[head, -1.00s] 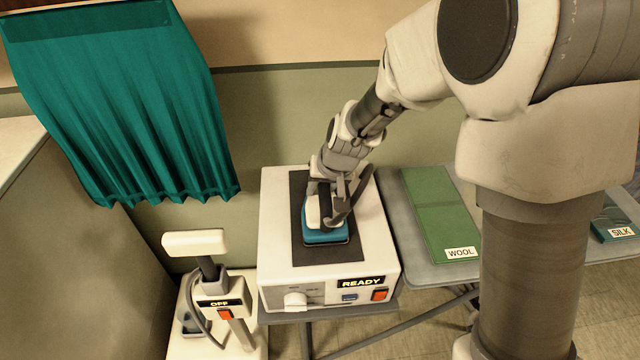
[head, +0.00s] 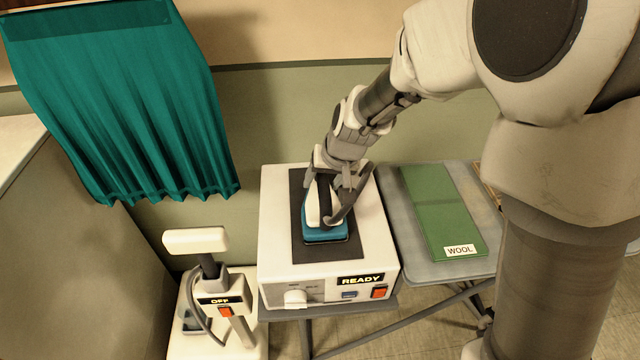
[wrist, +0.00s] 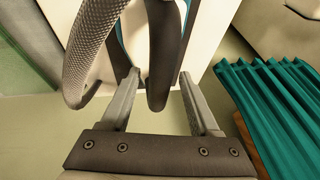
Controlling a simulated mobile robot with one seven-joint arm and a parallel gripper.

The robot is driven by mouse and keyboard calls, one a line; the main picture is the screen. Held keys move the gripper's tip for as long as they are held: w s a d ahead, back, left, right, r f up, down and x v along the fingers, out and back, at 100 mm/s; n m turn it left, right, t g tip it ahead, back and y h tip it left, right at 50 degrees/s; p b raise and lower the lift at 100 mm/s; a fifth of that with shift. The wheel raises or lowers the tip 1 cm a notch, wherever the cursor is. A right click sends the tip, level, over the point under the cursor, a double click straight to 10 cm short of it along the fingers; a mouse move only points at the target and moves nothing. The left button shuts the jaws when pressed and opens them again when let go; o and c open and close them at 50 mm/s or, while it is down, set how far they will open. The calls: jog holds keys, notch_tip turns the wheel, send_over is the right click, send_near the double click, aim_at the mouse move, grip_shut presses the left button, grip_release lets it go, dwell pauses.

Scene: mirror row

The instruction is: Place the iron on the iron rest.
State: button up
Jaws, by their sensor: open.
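The iron (head: 325,234) has a teal base, a white body and a dark handle. It sits flat on the dark pad of the iron rest (head: 318,255), on top of a white box marked READY. My gripper (head: 337,185) is at the iron's handle from above, jaws open. In the wrist view, the dark handle (wrist: 166,50) shows between the two spread fingers of my gripper (wrist: 160,78), with gaps visible beside it. A thick braided hose or cord (wrist: 92,45) curves past the left finger. Contact with the handle cannot be made out.
A grey board (head: 480,262) to the right bears a green WOOL cloth (head: 440,205). A white stand marked OFF (head: 222,290) is at lower left. A teal curtain (head: 120,110) hangs at left, and also shows in the wrist view (wrist: 270,100).

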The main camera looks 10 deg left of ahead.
jog(key=s+d+r+m+t+h, duration=0.1)
jog(key=s+d+r, duration=1)
jog(key=d+r, duration=0.4)
jog(key=s+d+r+m+h, duration=0.1)
jog(key=s+d+r+h, duration=0.1)
jog(key=s+d, duration=0.5)
jog(key=shift+s+r+t+p, duration=0.15)
jog(key=shift+s+t+p, duration=0.25)
jog(key=shift+s, duration=1.2)
